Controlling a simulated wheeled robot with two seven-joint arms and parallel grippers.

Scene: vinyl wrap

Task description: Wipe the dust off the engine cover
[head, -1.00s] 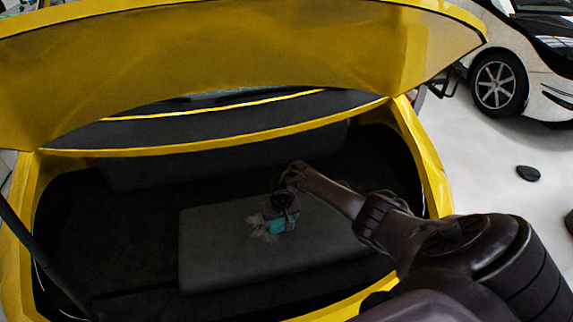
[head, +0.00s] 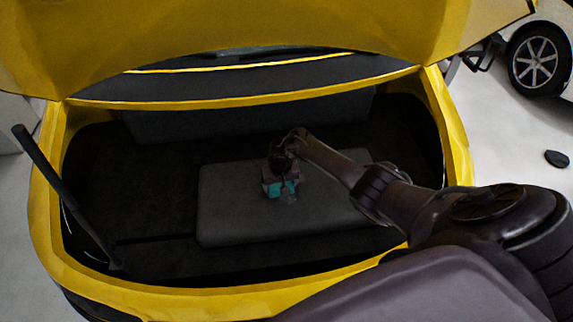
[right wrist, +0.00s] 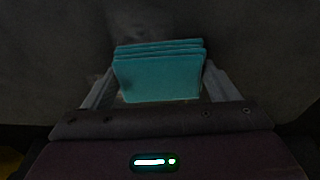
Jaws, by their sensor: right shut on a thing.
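The engine cover (head: 330,215) is a flat dark grey slab in the bay of the yellow car. My right gripper (head: 280,184) is over its left-middle part, pointing down. It is shut on a teal folded cloth (right wrist: 160,78), which sits between the fingers in the right wrist view and shows as a small teal patch in the head view (head: 271,190). The cloth is at the cover's surface; exact contact is hard to tell. A small pale patch of dust (head: 289,198) shows beside the cloth. The gripper hides part of the cover. My left gripper is not in view.
The raised yellow lid (head: 290,50) hangs above the bay, and the yellow body rim (head: 455,150) surrounds it. A dark rod (head: 60,195) stands at the left. Another car's wheel (head: 538,57) and a small dark object (head: 557,159) are at the right.

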